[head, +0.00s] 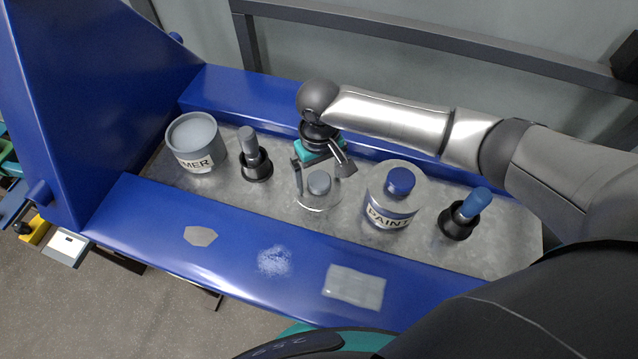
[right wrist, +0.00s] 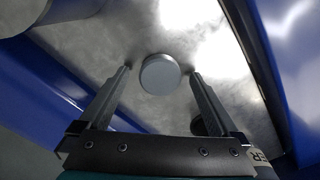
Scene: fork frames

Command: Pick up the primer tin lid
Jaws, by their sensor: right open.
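The primer tin lid (head: 318,205) is a pale grey disc with a round grey knob (head: 319,183) on top. It lies on the grey metal surface in the middle of the head view. The knob also shows in the right wrist view (right wrist: 160,73), as a grey round between the fingertips. My right gripper (head: 322,177) is open above the lid, one finger on each side of the knob, with gaps to both. My left gripper is not in view.
A paint tin (head: 390,214) with a blue knob stands right of the lid. Blue ledges border the metal surface (head: 285,200); the front one (head: 225,262) carries patches.

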